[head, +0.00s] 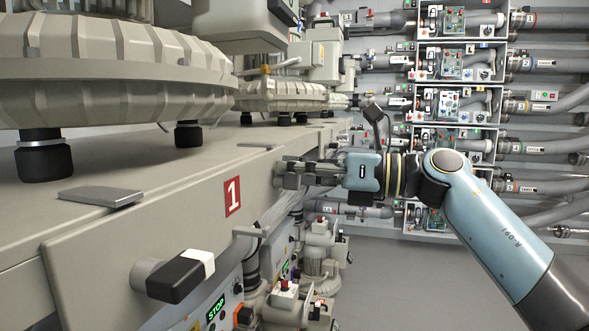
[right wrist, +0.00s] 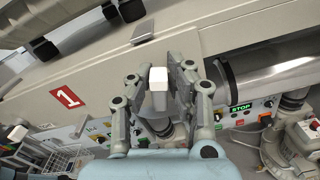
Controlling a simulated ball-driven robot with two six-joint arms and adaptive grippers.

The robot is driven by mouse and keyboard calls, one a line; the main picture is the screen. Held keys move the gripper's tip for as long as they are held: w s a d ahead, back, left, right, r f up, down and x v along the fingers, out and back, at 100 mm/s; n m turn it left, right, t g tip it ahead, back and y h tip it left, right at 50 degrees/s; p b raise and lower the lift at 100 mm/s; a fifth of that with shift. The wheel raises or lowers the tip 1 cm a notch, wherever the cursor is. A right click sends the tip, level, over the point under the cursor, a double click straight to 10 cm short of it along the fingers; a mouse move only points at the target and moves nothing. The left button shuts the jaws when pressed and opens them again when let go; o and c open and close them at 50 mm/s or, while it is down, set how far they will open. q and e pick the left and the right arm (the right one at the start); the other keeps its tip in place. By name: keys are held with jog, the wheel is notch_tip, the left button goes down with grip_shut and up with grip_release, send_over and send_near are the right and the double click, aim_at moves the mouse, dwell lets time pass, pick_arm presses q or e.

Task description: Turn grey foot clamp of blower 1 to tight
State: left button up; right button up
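Blower 1's frame carries a red sign "1" (head: 233,196), which also shows in the right wrist view (right wrist: 67,97). My right gripper (head: 284,174) is at the frame's front face, to the right of the sign. In the right wrist view its fingers (right wrist: 159,82) stand on both sides of the grey foot clamp's handle (right wrist: 157,97), which has a white end, and look closed on it. The clamp's flat grey plate (right wrist: 143,30) lies on the frame's top. In the head view my fingers mostly hide this handle. My left gripper is not in view.
Another clamp handle, black with a white band (head: 178,277), sticks out at the near left. Its grey plate (head: 101,196) lies above on the frame. Green STOP displays (head: 217,308) and machinery sit below the frame. Tube racks (head: 458,62) line the back. Floor at lower right looks free.

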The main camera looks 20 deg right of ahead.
grip_shut()
jog(key=shift+w+m+p, duration=0.1)
jog(key=shift+m+p, duration=0.6)
jog(key=shift+p, duration=0.1)
jog(key=shift+w+d+f+m+p, duration=0.15)
jog(key=shift+f+m+p, duration=0.1)
jog(key=shift+m+p, duration=1.85)
jog(key=shift+w+d+f+m+p, duration=0.1)
jog(key=shift+w+f+m+p, duration=0.15)
jog(key=shift+m+p, duration=1.9)
jog(key=shift+w+d+f+m+p, duration=0.1)
jog(key=shift+f+m+p, duration=0.15)
jog(key=shift+m+p, duration=1.85)
jog(key=shift+m, duration=0.25)
jog(key=o, duration=0.6)
grip_release()
jog(key=shift+f, duration=0.15)
jog(key=shift+s+d, duration=0.1)
